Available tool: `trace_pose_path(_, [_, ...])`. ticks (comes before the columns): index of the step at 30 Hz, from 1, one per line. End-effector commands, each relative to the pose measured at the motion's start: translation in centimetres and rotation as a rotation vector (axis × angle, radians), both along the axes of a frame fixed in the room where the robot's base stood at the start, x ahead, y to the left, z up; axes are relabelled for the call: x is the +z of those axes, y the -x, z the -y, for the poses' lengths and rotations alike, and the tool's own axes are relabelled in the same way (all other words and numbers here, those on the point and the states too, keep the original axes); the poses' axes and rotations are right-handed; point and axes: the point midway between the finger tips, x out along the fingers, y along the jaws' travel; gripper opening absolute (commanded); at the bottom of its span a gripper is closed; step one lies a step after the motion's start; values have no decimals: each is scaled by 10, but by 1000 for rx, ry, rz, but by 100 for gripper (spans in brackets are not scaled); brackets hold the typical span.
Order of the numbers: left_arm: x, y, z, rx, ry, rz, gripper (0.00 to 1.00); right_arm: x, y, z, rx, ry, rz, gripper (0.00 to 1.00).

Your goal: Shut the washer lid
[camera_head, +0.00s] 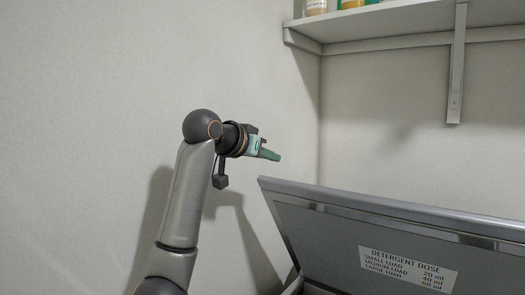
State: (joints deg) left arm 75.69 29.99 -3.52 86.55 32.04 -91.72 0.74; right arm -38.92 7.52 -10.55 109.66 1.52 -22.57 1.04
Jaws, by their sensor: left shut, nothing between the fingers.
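The washer lid (330,236) stands raised and tilted at the lower right, a dark panel with a lighter top edge and a white detergent dose label. My left gripper (272,155) is shut and empty, with green fingertips pointing right. In the picture it is just above the lid's upper left corner, with a visible gap between them. Only a small part of the washer body (294,287) shows at the bottom edge; the rest is out of the frame. My right gripper is not in view.
A wall shelf (390,22) with a bracket (456,70) runs across the upper right and holds several containers (316,7), cut off by the top edge. A plain wall is on the left, close to my left arm. The space between shelf and lid is clear.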

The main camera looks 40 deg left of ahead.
Motion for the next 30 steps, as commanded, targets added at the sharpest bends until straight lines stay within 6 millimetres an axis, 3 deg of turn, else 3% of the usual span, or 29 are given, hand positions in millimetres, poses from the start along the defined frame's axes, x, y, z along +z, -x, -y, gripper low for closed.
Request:
trace_pose_path(7, [-16, -45, 3, -2, 1, -5, 0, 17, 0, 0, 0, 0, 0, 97])
trace_pose_path(18, [-34, -13, 1, 0, -1, -1, 0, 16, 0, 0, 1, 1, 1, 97])
trace_pose_path(30, [-37, -8, 1, 0, -1, 0, 0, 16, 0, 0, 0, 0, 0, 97])
